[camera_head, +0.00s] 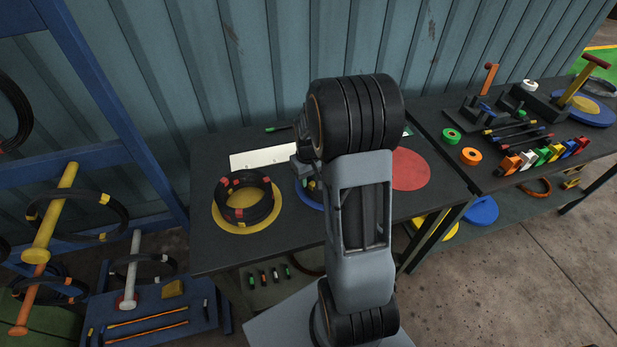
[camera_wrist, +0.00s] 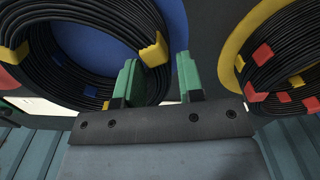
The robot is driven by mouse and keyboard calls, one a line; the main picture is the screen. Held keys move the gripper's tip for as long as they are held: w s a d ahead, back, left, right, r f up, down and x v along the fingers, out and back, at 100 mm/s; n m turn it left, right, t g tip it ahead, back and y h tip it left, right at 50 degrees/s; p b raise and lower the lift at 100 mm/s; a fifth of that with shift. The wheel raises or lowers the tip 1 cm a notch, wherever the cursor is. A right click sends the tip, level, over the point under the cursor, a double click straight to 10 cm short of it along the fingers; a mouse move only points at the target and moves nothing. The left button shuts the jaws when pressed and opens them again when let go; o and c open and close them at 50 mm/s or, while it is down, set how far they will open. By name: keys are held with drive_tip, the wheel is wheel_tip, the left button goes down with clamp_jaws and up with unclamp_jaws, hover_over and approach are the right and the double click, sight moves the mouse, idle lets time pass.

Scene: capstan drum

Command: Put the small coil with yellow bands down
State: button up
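The black coil with yellow bands (camera_wrist: 153,50) fills the left of the wrist view, over a blue disc (camera_wrist: 100,30). My gripper (camera_wrist: 158,72) has green fingertips, set apart. Its fingers stand on either side of the coil's wall near one yellow band, with a small gap by the right finger.
A coil with red bands (camera_head: 243,203) lies on a yellow disc (camera_head: 222,222), left of my arm and close to the gripper's right in the wrist view. A red disc (camera_head: 410,170) is bare. A blue rack (camera_head: 85,160) with coils stands left. The right bench (camera_head: 455,125) holds tools.

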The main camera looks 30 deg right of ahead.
drive_tip(key=shift+o, duration=0.8)
drive_tip(key=shift+r, duration=0.3)
wheel_tip(320, 180, up, 12)
drive_tip(key=s+a+r+t, duration=0.4)
drive_tip(key=s+a, duration=0.9)
drive_tip(key=shift+a, duration=0.25)
